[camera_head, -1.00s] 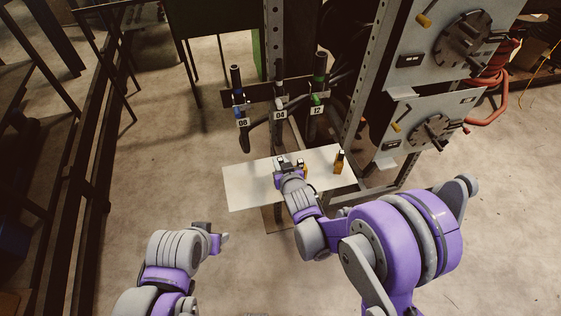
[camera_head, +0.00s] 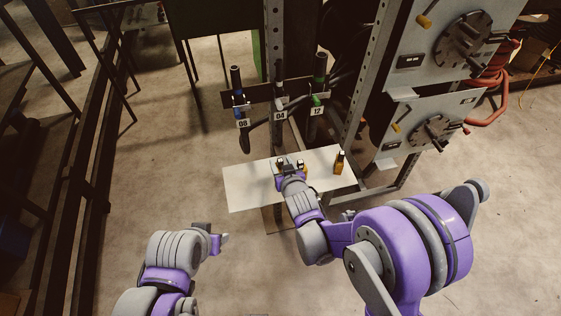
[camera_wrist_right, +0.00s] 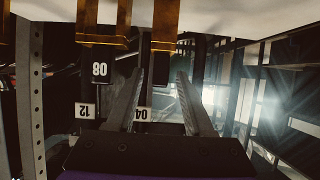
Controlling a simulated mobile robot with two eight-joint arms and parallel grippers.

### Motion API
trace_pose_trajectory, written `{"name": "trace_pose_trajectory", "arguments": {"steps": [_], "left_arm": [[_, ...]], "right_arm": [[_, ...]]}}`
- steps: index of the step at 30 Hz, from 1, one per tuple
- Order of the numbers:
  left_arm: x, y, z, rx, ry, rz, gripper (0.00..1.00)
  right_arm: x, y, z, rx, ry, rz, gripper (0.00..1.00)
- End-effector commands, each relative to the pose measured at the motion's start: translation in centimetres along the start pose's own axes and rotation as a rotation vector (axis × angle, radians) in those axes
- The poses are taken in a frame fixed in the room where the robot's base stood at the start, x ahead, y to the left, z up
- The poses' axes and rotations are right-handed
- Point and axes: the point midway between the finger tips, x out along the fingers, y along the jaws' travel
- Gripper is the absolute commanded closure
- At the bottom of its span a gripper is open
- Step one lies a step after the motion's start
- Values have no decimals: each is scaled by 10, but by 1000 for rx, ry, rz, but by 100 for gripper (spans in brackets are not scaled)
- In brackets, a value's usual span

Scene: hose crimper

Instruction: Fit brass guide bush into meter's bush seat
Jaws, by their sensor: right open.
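A yellow-brass piece with a dark top (camera_head: 340,163) stands upright near the right end of the white board (camera_head: 245,190). My right gripper (camera_head: 289,165) is over the middle of the board, with another brass piece (camera_head: 302,167) close beside it. In the right wrist view, my right gripper (camera_wrist_right: 160,90) is open with nothing between its fingers. Brass pieces (camera_wrist_right: 105,38) and (camera_wrist_right: 165,25) show at the top, beyond the fingertips. I cannot tell which is the guide bush, and no meter or seat is identifiable. My left gripper (camera_head: 222,240) is apart from the board, its opening unclear.
A perforated post (camera_head: 365,75) and grey panels with dials (camera_head: 463,40) stand at right.

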Motion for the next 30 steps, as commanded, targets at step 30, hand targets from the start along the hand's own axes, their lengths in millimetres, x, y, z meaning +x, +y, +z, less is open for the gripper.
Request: {"name": "trace_pose_trajectory", "arguments": {"steps": [30], "left_arm": [[0, 0, 0, 0, 0, 0, 50]], "right_arm": [[-117, 17, 2, 10, -45, 33, 48]]}}
